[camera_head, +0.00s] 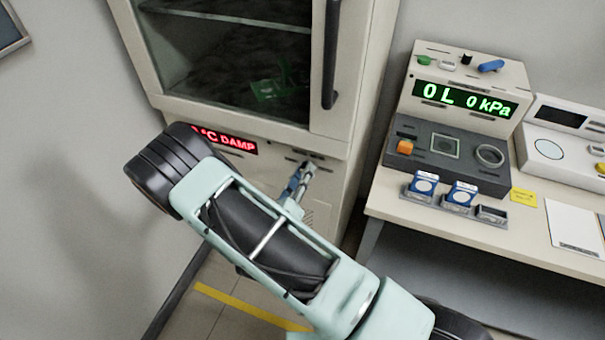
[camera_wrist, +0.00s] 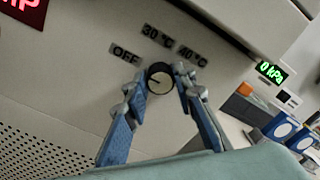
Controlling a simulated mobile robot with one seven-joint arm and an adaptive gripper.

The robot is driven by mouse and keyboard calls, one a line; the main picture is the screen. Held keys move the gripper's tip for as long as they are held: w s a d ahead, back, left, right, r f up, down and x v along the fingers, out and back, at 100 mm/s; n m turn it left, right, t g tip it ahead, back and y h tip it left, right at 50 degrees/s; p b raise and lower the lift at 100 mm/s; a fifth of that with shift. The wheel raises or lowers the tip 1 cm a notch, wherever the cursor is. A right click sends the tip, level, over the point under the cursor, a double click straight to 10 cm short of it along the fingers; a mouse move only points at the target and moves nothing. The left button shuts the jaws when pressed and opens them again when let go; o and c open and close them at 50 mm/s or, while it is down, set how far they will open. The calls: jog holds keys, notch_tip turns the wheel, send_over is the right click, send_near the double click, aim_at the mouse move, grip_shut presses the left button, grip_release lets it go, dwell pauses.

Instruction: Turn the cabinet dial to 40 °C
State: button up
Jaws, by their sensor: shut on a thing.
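The cabinet dial (camera_wrist: 160,76) is a small round knob with a pale face and a black rim on the cabinet's front panel. The labels OFF (camera_wrist: 125,53), 30 °C (camera_wrist: 157,36) and 40 °C (camera_wrist: 192,56) stand around its upper side. My gripper (camera_wrist: 159,83) is shut on the dial, one blue finger on each side. The dial's mark is too small to read surely. In the head view my gripper (camera_head: 299,180) is at the panel below the cabinet door, and the dial is hidden there. The cabinet (camera_head: 335,139) has a red display (camera_head: 228,141) ending in "°C DAMP"; my arm covers its left part.
The glass cabinet door with a dark upright handle (camera_head: 331,55) is above the panel. A table (camera_head: 395,209) on the right holds a device with a green display (camera_head: 465,98) reading "0 L 0 kPa", and blue-and-white boxes (camera_head: 424,184). A yellow line (camera_head: 245,306) crosses the floor.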

jog(key=shift+m, duration=0.3)
grip_shut()
jog(key=shift+s+d+f+m+b, duration=0.1)
jog(key=shift+m+b, duration=4.9)
jog(key=shift+m, duration=0.7)
jog(key=shift+d+f+m+b, duration=0.1)
jog(key=shift+m+b, duration=4.9)
jog(key=shift+m, duration=0.7)
jog(key=shift+r, duration=0.15)
jog(key=o, duration=1.1)
grip_release()
